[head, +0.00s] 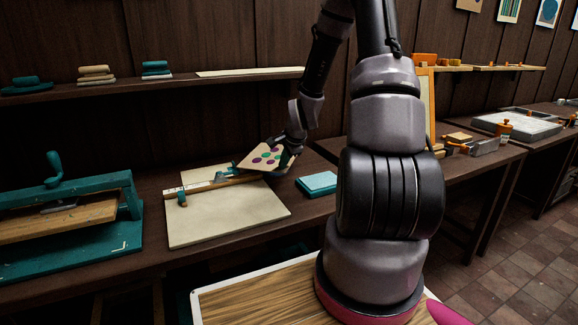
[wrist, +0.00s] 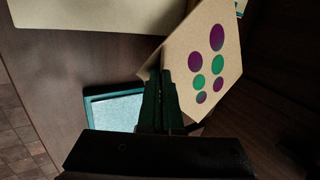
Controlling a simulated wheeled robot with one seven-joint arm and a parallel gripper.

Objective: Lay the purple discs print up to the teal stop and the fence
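The purple discs print (head: 250,163) is a cream card with purple and green discs. My gripper (head: 283,160) is shut on its right edge and holds it tilted above the back right of a cream board (head: 225,220). In the wrist view the print (wrist: 228,85) stands beyond my dark fingers (wrist: 160,95), which close on its near edge. The wooden fence (head: 205,185) runs along the back of the board. A small teal piece, seemingly the stop (head: 181,199), sits near its left end. Another teal and grey piece (head: 226,173) lies behind the fence, partly hidden by the print.
A teal box or pad (head: 317,183) lies right of the board and shows in the wrist view (wrist: 115,110). A teal press (head: 70,220) stands at the left. A shelf (head: 150,89) runs above the bench. The board's front is clear.

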